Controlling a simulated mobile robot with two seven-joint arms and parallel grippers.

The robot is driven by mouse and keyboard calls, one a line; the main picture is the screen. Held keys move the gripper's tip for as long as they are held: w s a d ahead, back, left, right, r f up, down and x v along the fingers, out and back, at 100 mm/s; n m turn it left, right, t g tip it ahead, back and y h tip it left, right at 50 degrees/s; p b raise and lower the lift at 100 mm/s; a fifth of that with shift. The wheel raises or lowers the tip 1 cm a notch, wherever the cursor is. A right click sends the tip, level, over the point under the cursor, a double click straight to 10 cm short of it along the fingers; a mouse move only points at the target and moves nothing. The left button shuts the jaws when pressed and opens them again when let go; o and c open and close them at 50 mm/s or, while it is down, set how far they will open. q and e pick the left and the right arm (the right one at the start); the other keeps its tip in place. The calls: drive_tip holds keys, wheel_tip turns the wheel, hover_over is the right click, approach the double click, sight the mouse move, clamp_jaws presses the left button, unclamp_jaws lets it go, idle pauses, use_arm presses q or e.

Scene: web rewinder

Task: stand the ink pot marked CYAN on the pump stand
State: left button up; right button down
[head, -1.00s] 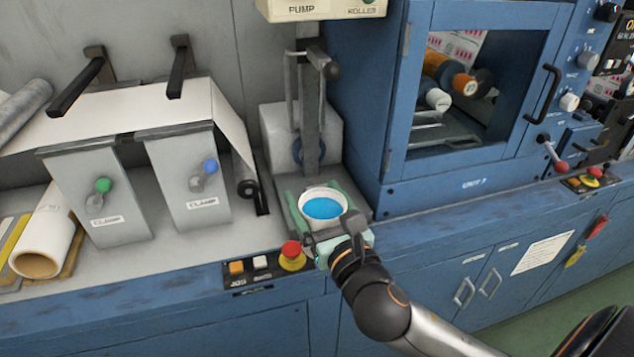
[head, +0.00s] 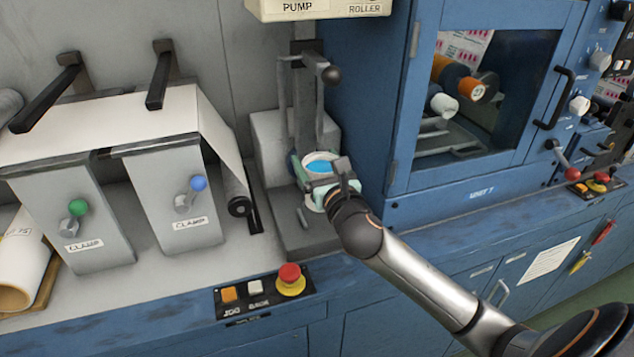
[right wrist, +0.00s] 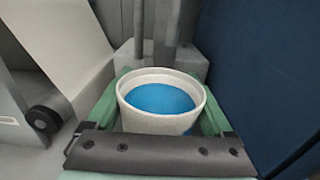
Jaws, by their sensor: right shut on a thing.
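A white ink pot (head: 321,157) with bright blue ink shows upright between the green fingers of my right gripper (head: 317,170). The right gripper is shut on it, with a finger along each side. In the right wrist view the pot (right wrist: 160,123) fills the middle, its open top level; no CYAN mark shows. The pump stand (head: 315,238) is a grey base with an upright column, under the PUMP ROLLER panel. The pot is over the stand's rear part, close to the column. The gripper hides the pot's underside, so I cannot tell whether it touches the stand. My left gripper is not in view.
Left of the stand are a dark roller end (head: 240,206) and two grey CLAMP boxes (head: 172,195). A red stop button (head: 290,275) sits at the front edge. The blue UNIT 7 cabinet (head: 450,195) rises close on the right.

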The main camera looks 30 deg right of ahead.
drive_tip(key=shift+w+d+f, duration=0.25)
drive_tip(key=shift+w+f, duration=0.15)
drive_tip(key=shift+f, duration=0.1)
drive_tip(key=shift+w+d+f, duration=0.25)
drive_tip(key=shift+w+f, duration=0.15)
drive_tip(key=shift+f, duration=0.1)
drive_tip(key=shift+f+b, duration=0.7)
drive_tip(key=shift+f, duration=0.9)
drive_tip(key=shift+f, duration=0.2)
unclamp_jaws()
drive_tip(key=shift+r, duration=0.15)
drive_tip(key=v, duration=1.2)
